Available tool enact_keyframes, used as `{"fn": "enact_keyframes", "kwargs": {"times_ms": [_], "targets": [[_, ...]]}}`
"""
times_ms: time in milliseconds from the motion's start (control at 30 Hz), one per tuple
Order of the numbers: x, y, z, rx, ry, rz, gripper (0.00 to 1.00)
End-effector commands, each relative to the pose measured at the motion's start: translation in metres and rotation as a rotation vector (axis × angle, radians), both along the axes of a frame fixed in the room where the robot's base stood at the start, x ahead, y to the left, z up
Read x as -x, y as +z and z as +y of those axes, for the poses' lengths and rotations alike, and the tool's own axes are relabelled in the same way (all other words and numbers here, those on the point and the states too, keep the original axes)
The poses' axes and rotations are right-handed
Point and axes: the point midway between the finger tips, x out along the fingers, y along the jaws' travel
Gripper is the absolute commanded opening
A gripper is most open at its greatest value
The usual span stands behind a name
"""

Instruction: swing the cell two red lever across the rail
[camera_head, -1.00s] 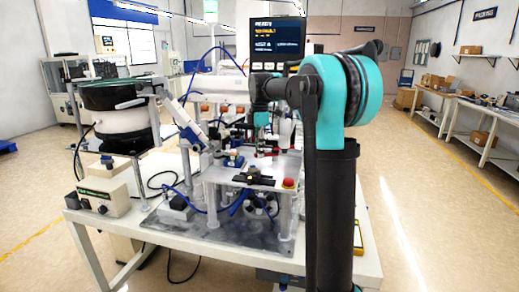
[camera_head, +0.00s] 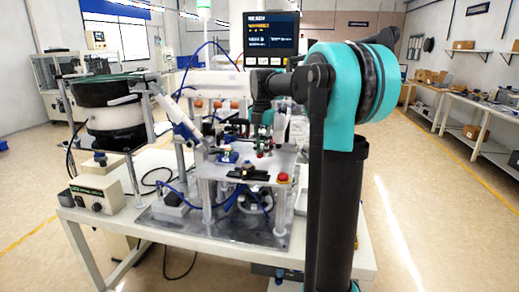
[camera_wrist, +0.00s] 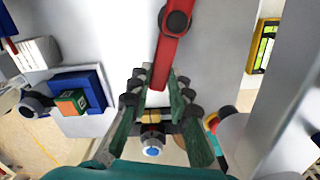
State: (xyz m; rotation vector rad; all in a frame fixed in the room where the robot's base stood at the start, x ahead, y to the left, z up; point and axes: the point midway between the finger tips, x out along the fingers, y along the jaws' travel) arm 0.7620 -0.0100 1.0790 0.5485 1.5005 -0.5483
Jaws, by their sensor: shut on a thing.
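The red lever (camera_wrist: 172,50) runs down the middle of the wrist view as a flat red bar. A dark round pivot sits near its top. Its lower end lies between the green and black fingers of my gripper (camera_wrist: 161,84), which is shut on it. In the head view my gripper (camera_head: 264,138) is small and reaches down among the parts on the raised grey plate of the machine. The lever cannot be made out clearly there, and the rail is not distinct in either view.
A black and white bowl feeder (camera_head: 108,122) stands at left, with a control box (camera_head: 97,194) before it. A screen (camera_head: 271,38) stands behind my gripper. A red button (camera_head: 283,178) sits at the plate's front right. In the wrist view a blue block (camera_wrist: 84,90) is at left.

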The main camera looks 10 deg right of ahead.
Motion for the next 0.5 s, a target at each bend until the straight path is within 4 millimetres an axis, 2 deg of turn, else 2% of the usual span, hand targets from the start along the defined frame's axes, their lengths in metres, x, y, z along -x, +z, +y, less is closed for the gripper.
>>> {"fn": "enact_keyframes", "kwargs": {"times_ms": [500], "targets": [[0.0019,0.0004,-0.0030,0.001,0.060,-0.001,0.00]]}}
